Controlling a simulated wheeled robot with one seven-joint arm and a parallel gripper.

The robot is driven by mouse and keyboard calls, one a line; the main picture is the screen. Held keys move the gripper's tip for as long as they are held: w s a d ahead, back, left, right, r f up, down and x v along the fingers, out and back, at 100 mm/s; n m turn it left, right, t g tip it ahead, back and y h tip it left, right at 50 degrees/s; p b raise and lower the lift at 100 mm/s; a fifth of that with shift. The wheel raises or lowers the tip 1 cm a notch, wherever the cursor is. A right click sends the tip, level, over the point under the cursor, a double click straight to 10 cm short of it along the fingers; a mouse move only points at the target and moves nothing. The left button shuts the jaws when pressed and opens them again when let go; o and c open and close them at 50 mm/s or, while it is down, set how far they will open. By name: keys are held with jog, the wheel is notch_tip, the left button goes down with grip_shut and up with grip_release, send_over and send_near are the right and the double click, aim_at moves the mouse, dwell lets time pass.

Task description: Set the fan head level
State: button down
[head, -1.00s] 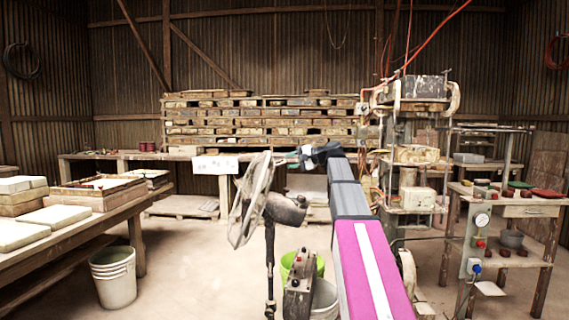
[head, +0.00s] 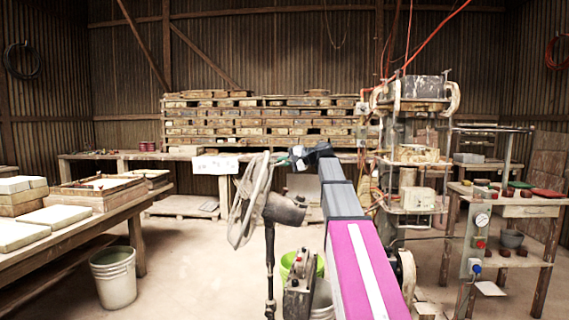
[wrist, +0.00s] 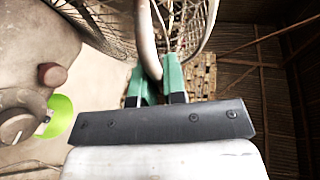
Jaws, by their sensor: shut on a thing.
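The fan head has a grey wire cage (head: 246,210) and a dark motor housing (head: 286,208), on a dark upright stand (head: 270,262). In the head view the cage faces left and is tilted, its top leaning right and its face turned slightly upward. My gripper (head: 285,160) is at the top of the cage. In the wrist view its green fingers (wrist: 160,84) are shut on a grey tube (wrist: 148,45) of the fan head, with the wire cage behind it. The exact contact is small in the head view.
A tile press (head: 412,150) stands right of my arm. A bench (head: 90,218) and a white bucket (head: 113,278) are at left. Floor between bench and fan is clear.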

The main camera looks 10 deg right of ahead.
jog(key=a, duration=0.3)
jog(key=a+h, duration=0.1)
jog(key=a, duration=0.2)
jog(key=w+a+h, duration=0.1)
jog(key=a, duration=0.2)
jog(key=shift+a+r+n+g, duration=0.15)
jog(key=shift+r+n+g, duration=0.05)
jog(key=shift+n+g, duration=0.2)
jog(key=c, duration=1.2)
grip_release()
jog(key=v, duration=1)
jog(key=shift+s+d+r, duration=0.2)
jog(key=shift+s+d, duration=0.05)
